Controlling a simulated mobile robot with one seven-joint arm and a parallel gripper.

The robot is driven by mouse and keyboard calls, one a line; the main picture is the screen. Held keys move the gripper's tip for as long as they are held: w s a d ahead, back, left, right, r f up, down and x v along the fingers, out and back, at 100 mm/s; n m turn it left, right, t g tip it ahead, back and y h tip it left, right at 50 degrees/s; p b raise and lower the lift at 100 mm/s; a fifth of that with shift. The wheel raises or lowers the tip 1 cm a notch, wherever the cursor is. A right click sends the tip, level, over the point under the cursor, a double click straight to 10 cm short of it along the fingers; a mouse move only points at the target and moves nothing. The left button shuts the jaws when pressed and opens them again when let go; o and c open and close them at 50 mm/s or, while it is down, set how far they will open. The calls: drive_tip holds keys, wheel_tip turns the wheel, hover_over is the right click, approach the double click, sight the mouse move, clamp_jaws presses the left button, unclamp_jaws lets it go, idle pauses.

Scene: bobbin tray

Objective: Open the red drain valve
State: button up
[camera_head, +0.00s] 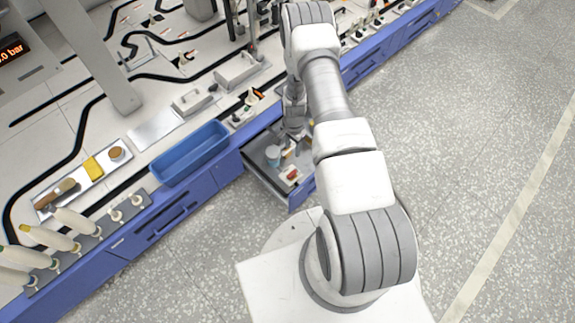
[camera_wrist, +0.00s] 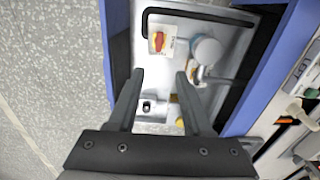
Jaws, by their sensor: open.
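A red valve knob (camera_wrist: 158,41) sits on a pale square plate with a patch of yellow, inside an open drawer (camera_wrist: 122,60). In the head view a small red knob (camera_head: 292,174) shows near the front of the drawer (camera_head: 268,184). My gripper (camera_wrist: 159,76) is open and empty, with its two dark fingers over the drawer. In the wrist view the knob lies beyond the fingertips, apart from them. Whether the valve is open or shut I cannot tell. In the head view my arm hides part of the drawer.
A grey-white round cap (camera_wrist: 207,51) with fittings stands right of the knob. A black bent bar (camera_wrist: 190,14) runs above it. A blue bin (camera_head: 190,153) and a tray with a yellow block (camera_head: 93,167) sit on the bench. The speckled floor beside the bench is clear.

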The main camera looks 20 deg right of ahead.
sight(292, 174)
wheel_tip(292, 174, down, 19)
drive_tip(key=b, duration=0.6)
drive_tip(key=shift+r+b, duration=0.1)
drive_tip(key=shift+b, duration=0.25)
clamp_jaws()
